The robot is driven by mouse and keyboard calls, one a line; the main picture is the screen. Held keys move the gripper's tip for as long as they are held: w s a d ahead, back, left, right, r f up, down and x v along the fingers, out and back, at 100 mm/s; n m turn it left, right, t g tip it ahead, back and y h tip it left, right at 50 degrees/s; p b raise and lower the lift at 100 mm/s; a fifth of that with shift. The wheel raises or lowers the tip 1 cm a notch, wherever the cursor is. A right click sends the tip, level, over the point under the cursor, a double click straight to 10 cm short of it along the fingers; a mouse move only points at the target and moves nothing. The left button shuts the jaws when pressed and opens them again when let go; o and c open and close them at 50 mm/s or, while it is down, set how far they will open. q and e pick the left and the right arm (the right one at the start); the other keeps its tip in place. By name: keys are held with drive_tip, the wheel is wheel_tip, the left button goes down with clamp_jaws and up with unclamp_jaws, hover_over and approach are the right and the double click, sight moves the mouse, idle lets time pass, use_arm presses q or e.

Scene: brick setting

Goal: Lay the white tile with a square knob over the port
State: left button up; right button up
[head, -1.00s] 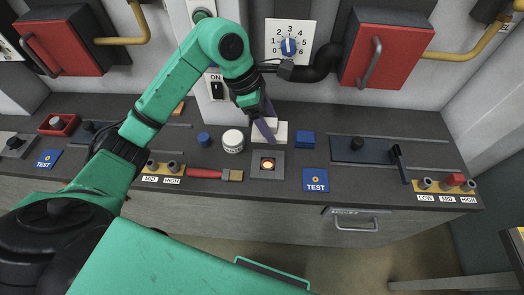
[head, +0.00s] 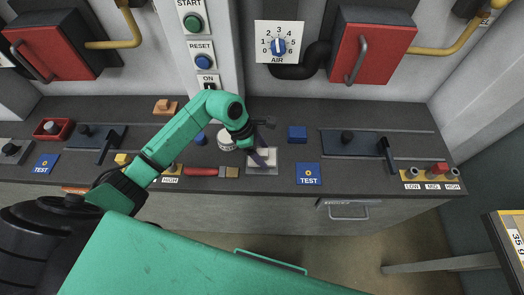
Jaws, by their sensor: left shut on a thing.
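The white tile with a square knob (head: 270,157) lies over the grey port plate (head: 262,171). The tile covers the port's glowing opening, which I cannot see now. My left gripper (head: 263,156) points down onto the tile and is shut on it, with its fingers hiding the knob. I cannot tell whether the tile touches the plate or hangs slightly above it. My right gripper is not in view.
A white round container (head: 226,140) stands close left of my gripper. A red-handled brush (head: 205,171) lies left of the port. A blue block (head: 297,134) and a blue TEST plate (head: 308,174) are to the right. The counter's front edge is just below.

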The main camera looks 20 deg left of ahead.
use_arm(q)
drive_tip(key=shift+f, duration=0.25)
drive_tip(key=o, duration=1.5)
drive_tip(key=shift+o, duration=0.2)
drive_tip(key=shift+r, duration=0.15)
drive_tip(key=shift+r+p, duration=0.5)
drive_tip(key=b+v, duration=0.3)
drive_tip(key=v, duration=0.8)
drive_tip(key=shift+a+r, duration=0.25)
drive_tip(key=shift+r, duration=0.1)
drive_tip(key=shift+s, duration=0.1)
